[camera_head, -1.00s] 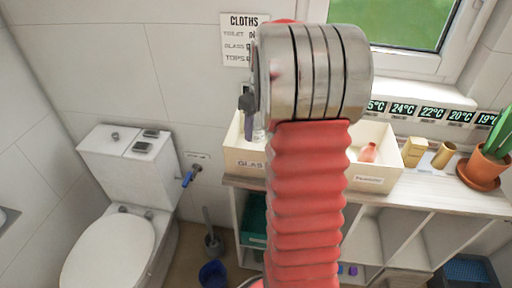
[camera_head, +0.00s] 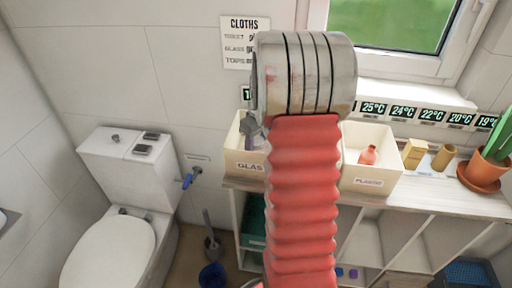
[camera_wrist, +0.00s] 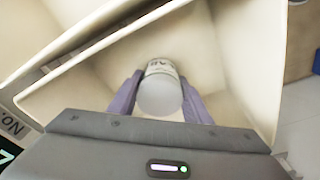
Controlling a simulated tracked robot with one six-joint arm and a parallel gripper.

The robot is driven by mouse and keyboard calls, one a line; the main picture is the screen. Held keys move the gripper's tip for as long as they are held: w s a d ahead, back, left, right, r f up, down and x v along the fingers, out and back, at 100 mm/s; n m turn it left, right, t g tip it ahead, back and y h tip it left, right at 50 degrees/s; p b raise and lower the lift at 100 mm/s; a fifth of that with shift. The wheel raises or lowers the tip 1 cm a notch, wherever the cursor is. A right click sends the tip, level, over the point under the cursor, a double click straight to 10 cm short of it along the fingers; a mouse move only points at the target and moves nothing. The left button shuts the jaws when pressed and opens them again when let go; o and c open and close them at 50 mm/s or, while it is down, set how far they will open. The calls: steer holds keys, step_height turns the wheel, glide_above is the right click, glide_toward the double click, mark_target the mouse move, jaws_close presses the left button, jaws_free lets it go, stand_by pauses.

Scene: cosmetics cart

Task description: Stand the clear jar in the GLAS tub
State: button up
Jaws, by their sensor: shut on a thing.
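The clear jar (camera_wrist: 160,95) shows in the wrist view with a pale round end towards the camera and a band of lettering. My gripper (camera_wrist: 160,105) is shut on it, with a purple finger on either side. The cream GLAS tub (camera_head: 244,161) stands at the left end of the shelf top, against the wall. In the head view my gripper (camera_head: 251,130) is low at the tub's opening, and the jar is hidden. In the wrist view the tub's walls (camera_wrist: 245,60) surround the jar. I cannot tell whether the jar touches the tub's floor.
A matching tub labelled PLASTIC (camera_head: 368,183) stands to the right with a pink bottle (camera_head: 368,155) in it. Further right are a gold box (camera_head: 415,153), a gold cylinder (camera_head: 443,157) and a potted plant (camera_head: 483,170). My arm hides the space between the tubs.

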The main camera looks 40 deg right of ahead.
steer(key=o, duration=1.2)
steer(key=shift+o, duration=0.2)
steer(key=r, duration=0.4)
steer(key=s+r, duration=0.1)
steer(key=r, duration=0.7)
steer(key=shift+s, duration=0.25)
